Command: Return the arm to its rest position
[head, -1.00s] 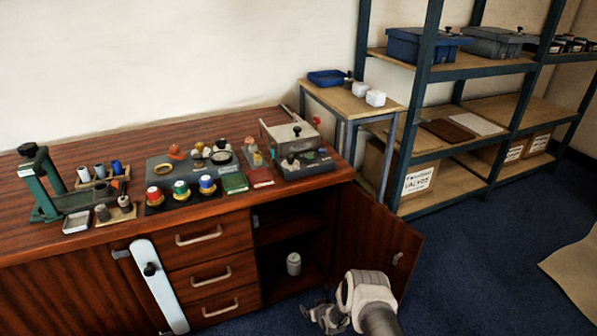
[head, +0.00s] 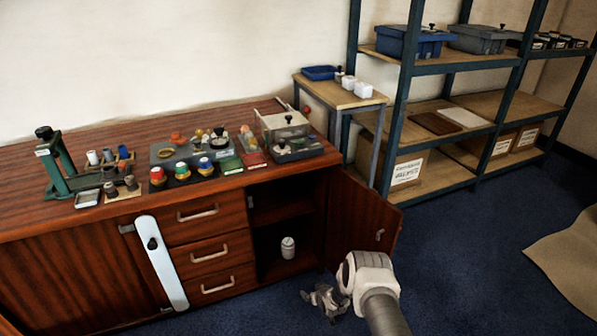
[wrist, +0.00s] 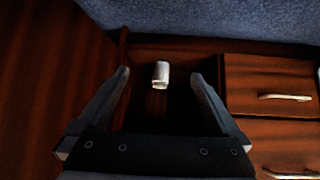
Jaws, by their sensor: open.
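My gripper (head: 322,298) is low in front of the cabinet, near the open cupboard. My pale arm reaches in from the bottom of the head view. In the wrist view, my gripper (wrist: 160,76) has its two fingers spread wide with nothing held between them. A white canister (head: 288,247) stands inside the open cupboard. In the wrist view the canister (wrist: 160,73) shows beyond the fingers, lined up with the gap and apart from them.
The cupboard door (head: 362,215) stands open at the right, close to my arm. Drawers (head: 208,250) are left of the opening. The wooden cabinet top (head: 100,225) holds coloured knobs and a green press (head: 65,175). A shelf rack (head: 460,195) stands right. Blue floor (head: 470,250) is clear.

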